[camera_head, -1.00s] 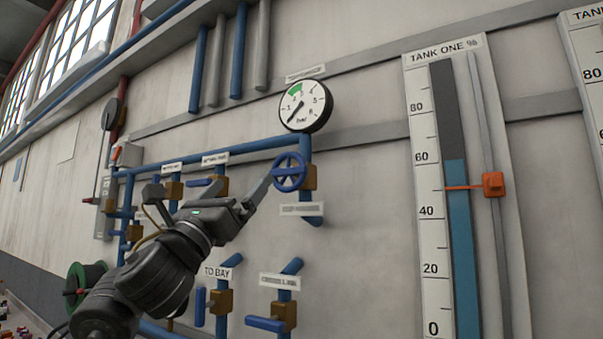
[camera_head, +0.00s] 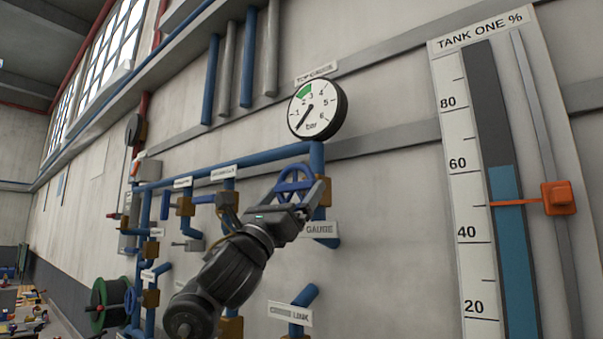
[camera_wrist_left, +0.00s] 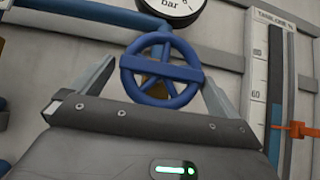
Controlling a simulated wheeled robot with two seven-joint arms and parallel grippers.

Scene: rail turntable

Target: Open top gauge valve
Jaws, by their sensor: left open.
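The blue valve handwheel (camera_head: 293,183) sits on a brass valve body (camera_head: 318,196) on the blue pipe under the round gauge (camera_head: 317,108), whose label reads "TOP GAUGE". The gauge needle points to the low end of the dial, near 1. My left gripper (camera_head: 302,196) is at the handwheel, partly covering its lower part. In the left wrist view the handwheel (camera_wrist_left: 161,69) lies between the two spread fingers, its spoke bar running nearly level. My right gripper is not in view.
Tank one's level scale (camera_head: 463,160) with an orange pointer (camera_head: 557,198) is on the wall to the right. Other valves, such as a brass one (camera_head: 185,206), and a green hose reel (camera_head: 107,303) are to the left. The wall between gauge and scale is clear.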

